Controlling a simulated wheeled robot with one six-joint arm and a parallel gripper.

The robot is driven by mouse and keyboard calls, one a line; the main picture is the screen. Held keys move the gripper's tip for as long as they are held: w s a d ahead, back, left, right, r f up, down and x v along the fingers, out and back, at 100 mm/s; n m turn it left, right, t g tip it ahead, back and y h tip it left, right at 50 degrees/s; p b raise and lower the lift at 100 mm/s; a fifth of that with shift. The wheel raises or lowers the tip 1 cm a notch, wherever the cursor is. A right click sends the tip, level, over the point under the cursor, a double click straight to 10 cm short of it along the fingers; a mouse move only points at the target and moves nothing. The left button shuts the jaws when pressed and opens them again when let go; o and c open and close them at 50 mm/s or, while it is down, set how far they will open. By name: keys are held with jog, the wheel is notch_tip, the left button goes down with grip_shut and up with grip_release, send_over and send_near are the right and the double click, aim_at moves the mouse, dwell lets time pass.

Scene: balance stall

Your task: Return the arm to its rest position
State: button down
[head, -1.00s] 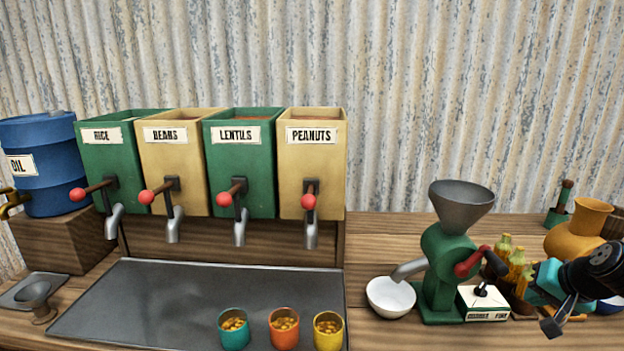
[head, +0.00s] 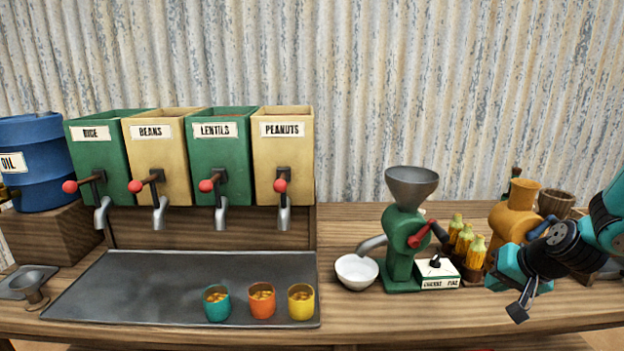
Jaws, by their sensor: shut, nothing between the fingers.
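My gripper (head: 519,309) is at the lower right in the head view, over the front right part of the wooden counter (head: 450,318). It is shut and empty, its fingertips pointing down and apart from the things around it. My arm comes in from the right edge, folded at the wrist, and hides part of the counter's right end.
Three filled cups, including a yellow cup (head: 301,302), stand on the grey tray (head: 130,285).

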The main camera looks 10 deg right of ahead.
jog(key=s+a+r+n+g+y, duration=0.1)
jog(key=a+r+n+y, duration=0.2)
jog(key=a, duration=0.6)
jog(key=s+a+r+n+g, duration=0.25)
jog(key=a+r, duration=0.25)
jog(key=a, duration=0.5)
jog(key=s+a+r+n+g, duration=0.1)
jog(key=s+a+r+n, duration=0.1)
jog(key=s+a+n, duration=0.2)
jog(key=s+a+r+n+g, duration=0.2)
jog(key=s+a+n, duration=0.3)
jog(key=s+a, duration=0.3)
jog(key=s+r, duration=0.1)
jog(key=s, duration=0.3)
jog(key=shift+s+a+r, duration=0.2)
jog(key=shift+a+r, duration=0.15)
jog(key=shift+a, duration=0.05)
